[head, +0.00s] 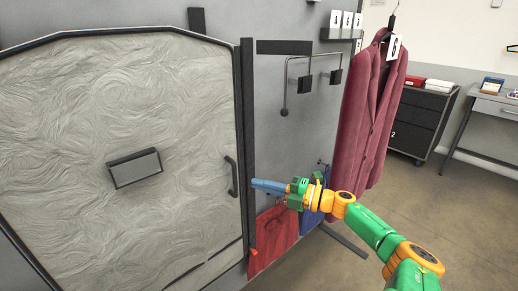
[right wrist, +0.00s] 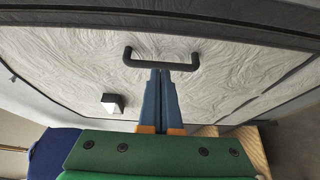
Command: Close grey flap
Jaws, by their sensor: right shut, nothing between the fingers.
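The grey flap (head: 75,110) is a large swirl-patterned panel with a dark frame at the left of the head view. It looks flush or nearly flush in its frame; I cannot tell if it is fully closed. Its dark handle (head: 232,177) is on the right side, and shows in the right wrist view (right wrist: 160,62). My right gripper (head: 256,183) is shut and empty, its blue fingers pointing at the flap's handle side. In the right wrist view the fingertips (right wrist: 161,72) appear at the handle; contact is unclear. My left gripper is out of view.
A grey box-like block (head: 134,168) sits on the flap's face. A maroon jacket (head: 370,112) hangs right of the panel wall. Red cloth (head: 276,232) and blue cloth (head: 313,217) hang below my right gripper. A dark drawer cabinet (head: 420,120) stands behind; floor at right is clear.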

